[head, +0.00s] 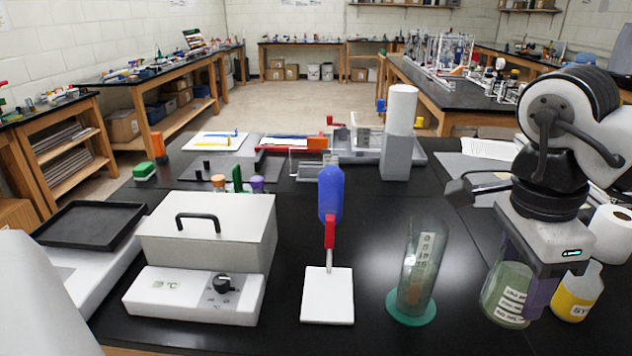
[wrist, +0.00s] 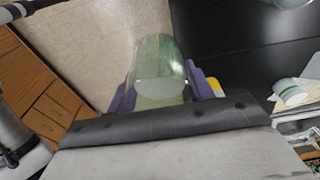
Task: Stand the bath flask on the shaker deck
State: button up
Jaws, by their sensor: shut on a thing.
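My gripper (head: 520,283), with purple fingers, is at the right of the head view. It is shut on a green-tinted glass flask (head: 506,294) with a white label. The flask looks slightly tilted and low over the black bench; I cannot tell whether it touches. In the wrist view the flask (wrist: 160,72) sits between the purple fingers. The likely shaker deck is a flat black tray with a low rim (head: 90,222) at the far left, on a white body. The white bath (head: 190,295) has its lid (head: 207,243) on, with a black handle.
A clear glass cylinder on a green base (head: 412,307) stands left of my gripper. A white-based stand (head: 328,295) with a red and blue upright is mid-bench. A yellow labelled container (head: 577,296) and a white roll (head: 610,234) are close on the right.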

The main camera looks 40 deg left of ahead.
aim_at(91, 224)
jog(key=k, duration=0.5)
jog(key=k+u, duration=0.2)
jog(key=u, duration=1.25)
jog(key=i+u, duration=0.5)
jog(key=i, duration=0.85)
